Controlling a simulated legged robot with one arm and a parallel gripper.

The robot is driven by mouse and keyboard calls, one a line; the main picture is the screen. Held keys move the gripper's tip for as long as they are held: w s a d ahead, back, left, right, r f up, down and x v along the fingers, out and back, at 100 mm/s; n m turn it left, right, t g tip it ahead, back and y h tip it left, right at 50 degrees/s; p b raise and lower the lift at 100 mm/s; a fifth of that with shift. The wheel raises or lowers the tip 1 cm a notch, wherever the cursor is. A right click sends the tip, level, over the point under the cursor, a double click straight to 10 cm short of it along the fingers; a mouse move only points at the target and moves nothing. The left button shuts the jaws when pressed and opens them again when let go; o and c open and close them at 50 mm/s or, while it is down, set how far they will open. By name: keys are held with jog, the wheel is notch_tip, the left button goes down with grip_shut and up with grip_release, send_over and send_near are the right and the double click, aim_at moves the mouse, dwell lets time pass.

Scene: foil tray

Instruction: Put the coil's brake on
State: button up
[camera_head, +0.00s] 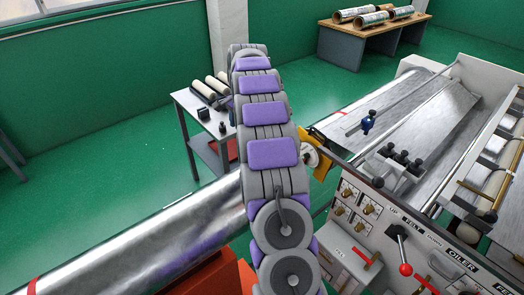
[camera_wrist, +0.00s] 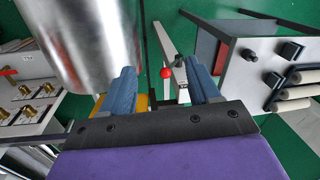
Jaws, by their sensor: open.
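The coil (camera_head: 150,240) is a long shiny metal roll running across the left of the head view. It fills the upper left of the wrist view (camera_wrist: 85,40). A small red ball knob (camera_wrist: 166,73) shows in the wrist view beside a pale bar (camera_wrist: 180,78); it looks like a lever end, but I cannot tell whether it is the brake's. My gripper (camera_wrist: 160,72) has two blue fingers spread apart, with the knob and bar seen between them. I cannot tell how far beyond the fingertips they are. In the head view my arm hides the gripper and this knob.
The machine's control panel (camera_head: 365,220) with a red-knobbed lever (camera_head: 403,255) stands at the right. A yellow bracket (camera_head: 319,152) is beside my arm. A grey side table (camera_head: 188,105) with rollers stands behind. Green floor (camera_head: 120,125) is clear at the left.

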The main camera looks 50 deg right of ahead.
jog(key=d+f+m, duration=0.4)
jog(key=d+f, duration=0.2)
jog(key=d, duration=0.7)
jog(key=shift+t+h, duration=0.3)
jog(key=f, duration=0.5)
jog(key=w+f+b, duration=0.1)
jog(key=f, duration=0.4)
jog(key=w+d+f+b, duration=0.1)
jog(key=f, duration=0.5)
jog(key=shift+w, duration=0.25)
jog(key=shift+w+d+f, duration=0.1)
jog(key=shift+d+f, duration=0.1)
jog(key=shift+f, duration=0.35)
jog(key=shift+a+r, duration=0.1)
jog(key=c, duration=0.4)
grip_shut()
